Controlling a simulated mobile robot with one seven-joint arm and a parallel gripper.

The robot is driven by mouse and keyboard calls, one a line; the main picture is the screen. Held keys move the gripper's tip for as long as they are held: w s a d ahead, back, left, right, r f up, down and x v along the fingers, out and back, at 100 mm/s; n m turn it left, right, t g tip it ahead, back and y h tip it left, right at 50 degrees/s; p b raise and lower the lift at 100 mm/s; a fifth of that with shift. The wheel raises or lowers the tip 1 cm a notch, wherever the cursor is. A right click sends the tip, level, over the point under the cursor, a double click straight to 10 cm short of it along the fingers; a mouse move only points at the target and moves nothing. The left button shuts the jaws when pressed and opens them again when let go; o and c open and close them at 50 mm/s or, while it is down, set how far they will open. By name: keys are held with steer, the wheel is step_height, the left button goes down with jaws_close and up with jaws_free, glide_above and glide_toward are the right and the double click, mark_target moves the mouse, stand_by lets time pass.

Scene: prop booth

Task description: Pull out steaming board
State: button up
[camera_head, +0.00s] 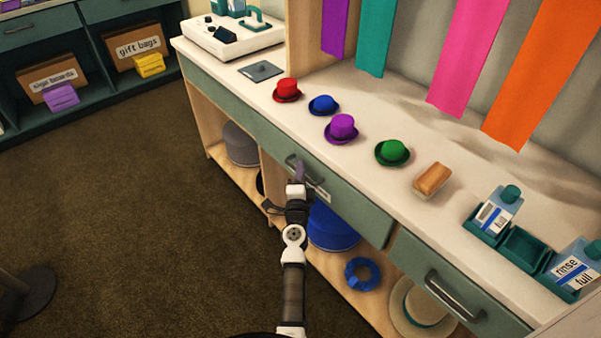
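A long green drawer-like front (352,208) is set under the white counter edge, with a small pale label (319,191) too small to read. I take this front to be the steaming board's, but the board itself does not show. A dark bar handle (290,161) sits on the front near its left part. My gripper (298,176) is at this handle, beside the label, and covers part of it. I cannot tell whether the fingers touch or close around the bar. The front looks flush with the counter.
Hats, including a red one (287,90) and a green one (392,152), stand on the counter (455,212) with a brush-like block (432,179). Another drawer (455,290) is at right. Open shelves below hold a blue hat (331,228).

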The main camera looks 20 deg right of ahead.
jaws_close()
steer(key=shift+a, duration=0.1)
